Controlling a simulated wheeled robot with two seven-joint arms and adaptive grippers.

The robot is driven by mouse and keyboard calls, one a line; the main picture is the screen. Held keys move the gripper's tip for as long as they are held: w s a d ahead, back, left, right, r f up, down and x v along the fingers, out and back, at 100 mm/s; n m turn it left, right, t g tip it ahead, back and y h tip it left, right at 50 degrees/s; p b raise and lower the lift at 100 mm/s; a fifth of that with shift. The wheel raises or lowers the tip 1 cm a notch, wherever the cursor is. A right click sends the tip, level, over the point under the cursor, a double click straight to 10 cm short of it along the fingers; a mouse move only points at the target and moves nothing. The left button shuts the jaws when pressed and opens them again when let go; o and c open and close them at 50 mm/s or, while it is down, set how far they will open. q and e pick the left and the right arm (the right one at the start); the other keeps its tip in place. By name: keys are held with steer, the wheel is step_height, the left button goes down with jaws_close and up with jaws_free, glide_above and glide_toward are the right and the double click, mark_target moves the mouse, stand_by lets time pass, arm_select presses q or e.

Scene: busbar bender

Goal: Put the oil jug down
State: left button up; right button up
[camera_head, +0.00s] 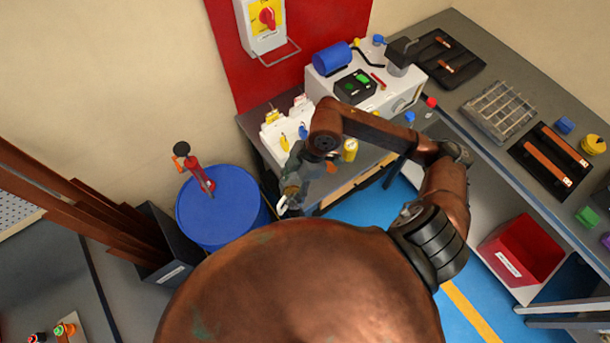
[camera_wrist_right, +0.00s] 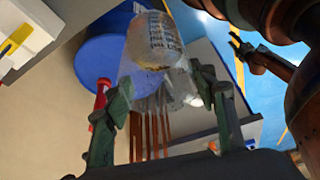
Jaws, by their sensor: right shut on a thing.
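The oil jug (camera_wrist_right: 155,45) is a clear, see-through container with dark print on its label and a little yellow showing. It sits between the fingers of my right gripper (camera_wrist_right: 165,105), which is shut on it. In the head view my right gripper (camera_head: 291,186) is held between the blue drum and the grey bench, and the jug is mostly hidden there. The jug's base is not clearly visible, so I cannot tell whether it touches anything. A dark, jointed shape at the right of the wrist view may be my left arm; its finger state is unclear.
A blue drum (camera_head: 217,226) with a red pump tool (camera_head: 196,172) on top stands left of the gripper. The grey bench (camera_head: 460,92) carries a white machine (camera_head: 384,94), a wire rack (camera_head: 499,110) and copper bars. A red bin (camera_head: 520,251) sits below. Blue floor lies between.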

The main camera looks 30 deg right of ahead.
steer(key=shift+w+d+f+p, duration=0.2)
steer(key=shift+w+d+f, duration=1.35)
steer(key=shift+f, duration=0.55)
steer(key=shift+w+d+f+p, duration=0.15)
steer(key=shift+w+d+f, duration=1.15)
steer(key=shift+d+f, duration=0.6)
steer(key=shift+w+d+f+p, duration=0.2)
steer(key=shift+w+d+f, duration=1.25)
steer(key=shift+f, duration=0.85)
steer(key=shift+f, duration=0.1)
steer(key=o, duration=1.4)
steer(key=shift+o, duration=0.2)
steer(key=b+v, duration=0.1)
steer(key=v, duration=1.1)
